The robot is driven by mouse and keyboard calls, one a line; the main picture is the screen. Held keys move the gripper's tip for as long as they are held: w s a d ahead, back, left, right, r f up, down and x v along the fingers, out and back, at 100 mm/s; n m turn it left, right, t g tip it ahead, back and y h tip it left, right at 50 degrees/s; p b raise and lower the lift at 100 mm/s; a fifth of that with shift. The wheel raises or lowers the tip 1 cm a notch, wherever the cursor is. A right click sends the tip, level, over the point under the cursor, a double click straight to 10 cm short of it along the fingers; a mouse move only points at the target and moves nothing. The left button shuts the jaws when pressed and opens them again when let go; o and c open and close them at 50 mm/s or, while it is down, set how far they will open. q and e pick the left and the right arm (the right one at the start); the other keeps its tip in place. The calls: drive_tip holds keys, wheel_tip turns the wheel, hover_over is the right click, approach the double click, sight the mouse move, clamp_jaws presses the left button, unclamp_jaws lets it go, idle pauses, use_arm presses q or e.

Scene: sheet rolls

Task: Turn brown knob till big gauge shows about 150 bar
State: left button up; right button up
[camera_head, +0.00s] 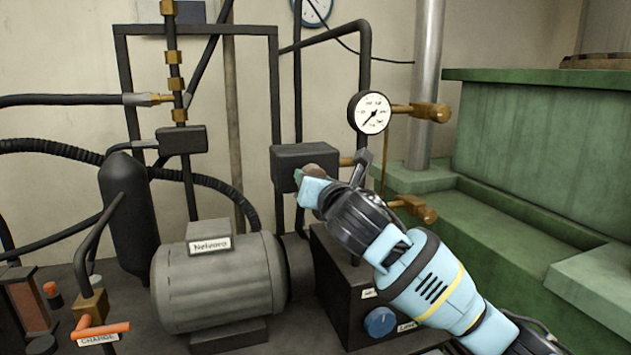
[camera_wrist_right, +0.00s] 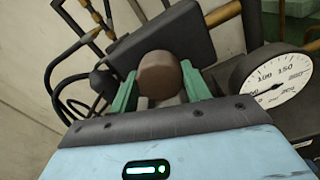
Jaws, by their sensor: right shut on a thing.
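The brown knob (camera_wrist_right: 160,75) sits between the two green finger pads of my right gripper (camera_wrist_right: 160,88) in the right wrist view. My right gripper is shut on it. In the head view my right gripper (camera_head: 325,180) reaches in from the lower right to the dark valve block (camera_head: 290,160) and covers most of the knob. The big round white gauge (camera_head: 371,113) stands up and right of the gripper. Its needle points to the lower left, at the low end of the scale. The gauge (camera_wrist_right: 272,82) also shows at right in the wrist view. My left gripper is not in view.
A grey motor (camera_head: 215,280) stands left of a dark box (camera_head: 345,300) with a blue knob (camera_head: 380,321). Brass fittings (camera_head: 430,112) stick out beside the gauge. Pipes and black hoses fill the left side. A green tank (camera_head: 540,150) stands at right.

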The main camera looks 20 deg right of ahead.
drive_tip(key=m, duration=0.4)
drive_tip(key=shift+m, duration=0.3)
drive_tip(key=m, duration=0.5)
drive_tip(key=shift+a+m, duration=0.1)
drive_tip(key=shift+m, duration=0.2)
drive_tip(key=m, duration=0.5)
drive_tip(key=shift+m, duration=2.7)
drive_tip(key=o, duration=1)
